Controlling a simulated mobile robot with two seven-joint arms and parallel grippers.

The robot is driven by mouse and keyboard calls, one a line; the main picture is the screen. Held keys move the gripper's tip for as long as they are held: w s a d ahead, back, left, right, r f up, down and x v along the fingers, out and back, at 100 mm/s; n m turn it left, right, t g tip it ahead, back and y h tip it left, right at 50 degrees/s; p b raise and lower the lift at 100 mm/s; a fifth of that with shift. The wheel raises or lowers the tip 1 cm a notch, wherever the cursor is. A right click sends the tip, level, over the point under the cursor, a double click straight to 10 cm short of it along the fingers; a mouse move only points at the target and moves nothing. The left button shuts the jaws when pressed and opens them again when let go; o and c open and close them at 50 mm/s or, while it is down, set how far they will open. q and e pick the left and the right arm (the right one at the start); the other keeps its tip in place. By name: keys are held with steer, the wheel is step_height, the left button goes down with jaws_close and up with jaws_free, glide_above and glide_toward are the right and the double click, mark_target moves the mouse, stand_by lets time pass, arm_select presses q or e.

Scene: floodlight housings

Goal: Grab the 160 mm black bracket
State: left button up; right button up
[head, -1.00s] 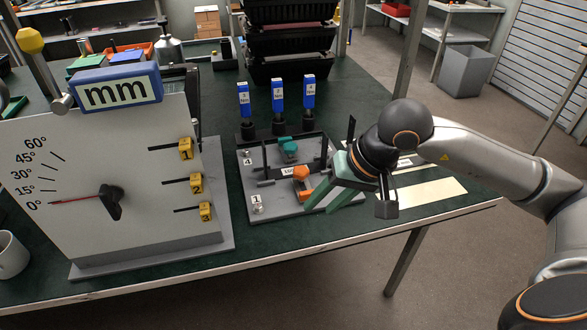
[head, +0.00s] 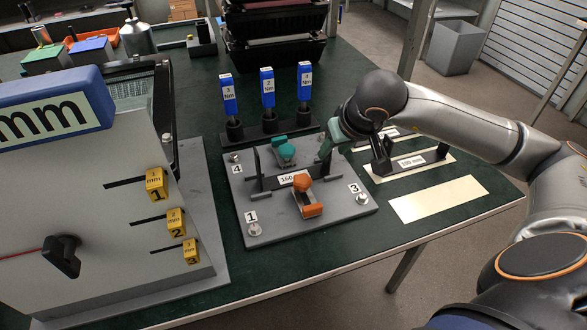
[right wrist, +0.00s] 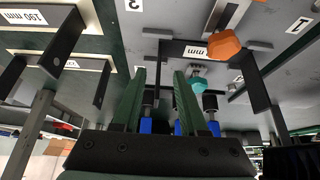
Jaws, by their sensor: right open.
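The black bracket labelled 160 (head: 258,166) lies across the grey fixture plate (head: 345,198), with an upright at each end. An orange clamp (head: 304,186) stands in front of its middle and a teal clamp (head: 287,151) behind it. My right gripper (head: 326,148) is at the bracket's right end, partly hiding that upright. In the right wrist view, the open green fingers (right wrist: 160,82) straddle the dark upright of the bracket (right wrist: 197,50), with no visible grip on it. My left gripper is out of view.
Another black bracket (head: 380,156) sits on a pale mat just right of my gripper, close to my wrist. An empty pale mat (head: 440,199) lies nearer. Blue torque drivers (head: 268,88) stand behind the plate. The mm gauge board (head: 130,200) is at left.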

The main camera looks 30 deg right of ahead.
mark_target(323, 161)
steer(key=shift+b+x, duration=0.35)
steer(key=shift+x, duration=2.75)
steer(key=shift+d+r, duration=0.1)
steer(key=shift+d, duration=0.05)
jaws_close()
steer(key=shift+w, duration=0.1)
